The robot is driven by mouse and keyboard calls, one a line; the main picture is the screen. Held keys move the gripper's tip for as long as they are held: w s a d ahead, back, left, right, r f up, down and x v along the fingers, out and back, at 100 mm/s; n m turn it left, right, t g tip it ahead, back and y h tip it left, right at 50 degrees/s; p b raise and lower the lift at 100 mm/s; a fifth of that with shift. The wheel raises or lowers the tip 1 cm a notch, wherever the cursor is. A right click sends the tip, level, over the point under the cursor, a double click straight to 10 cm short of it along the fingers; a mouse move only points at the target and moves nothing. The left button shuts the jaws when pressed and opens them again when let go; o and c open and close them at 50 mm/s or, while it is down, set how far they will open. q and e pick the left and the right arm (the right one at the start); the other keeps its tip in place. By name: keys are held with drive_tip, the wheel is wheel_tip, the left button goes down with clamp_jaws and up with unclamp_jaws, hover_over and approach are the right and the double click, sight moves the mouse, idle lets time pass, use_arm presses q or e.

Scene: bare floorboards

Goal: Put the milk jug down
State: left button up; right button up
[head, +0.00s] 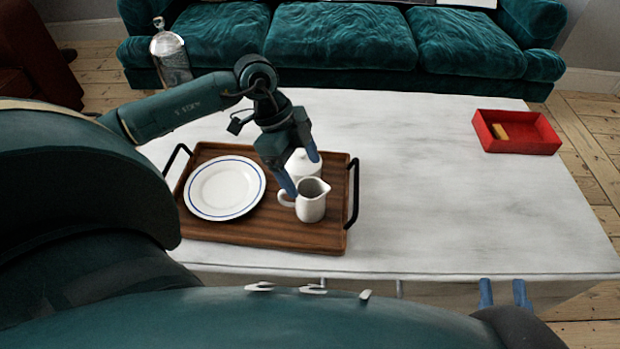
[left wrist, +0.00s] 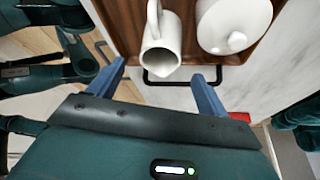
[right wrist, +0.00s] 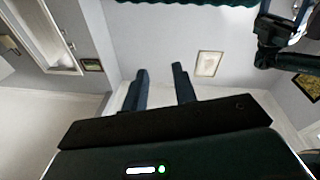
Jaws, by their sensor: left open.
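The white milk jug (head: 312,206) stands upright on the wooden tray (head: 265,232), near its right side. My left gripper (head: 303,174) is open above and just behind the jug, and one finger is close to the jug's handle. In the left wrist view the jug (left wrist: 161,48) lies just beyond the open fingers (left wrist: 159,72), with nothing held between them. My right gripper (head: 503,292) is low at the table's front edge. In the right wrist view its fingers (right wrist: 159,72) are apart and empty.
A white plate with a blue rim (head: 225,188) lies on the tray's left. A white lidded pot (head: 304,166) stands behind the jug, partly hidden by my left gripper. A red box (head: 517,146) holds a small tan block. The white tabletop (head: 430,190) right of the tray is clear.

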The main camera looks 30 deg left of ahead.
use_arm(q)
drive_tip(key=v, duration=0.4)
drive_tip(key=s+d+m+g+h+p, duration=0.1)
drive_tip(key=s+d+m+h, duration=0.15)
drive_tip(key=d, duration=0.45)
drive_tip(key=s+d+m+h, duration=0.2)
drive_tip(key=s+d+h, duration=0.15)
drive_tip(key=d, duration=0.35)
drive_tip(key=s+d+r+n+t+h, duration=0.1)
drive_tip(key=s+d+r+t+h, duration=0.1)
drive_tip(key=d+r+t+h, duration=0.55)
drive_tip(key=a+f+n+t+y, duration=0.3)
drive_tip(key=f+n+t+y, duration=0.3)
drive_tip(key=n+t+y, duration=0.3)
drive_tip(key=n+y, duration=0.2)
drive_tip(key=n, duration=0.2)
drive_tip(key=shift+w+a, duration=0.2)
drive_tip(key=shift+w, duration=0.15)
use_arm(e)
drive_tip(key=shift+w+d+f+m+g+h, duration=0.15)
drive_tip(key=shift+w+d+m+g+h, duration=0.1)
drive_tip(key=shift+d+m+g+h, duration=0.35)
use_arm(q)
drive_tip(key=shift+t, duration=0.25)
use_arm(e)
drive_tip(key=shift+a, duration=0.2)
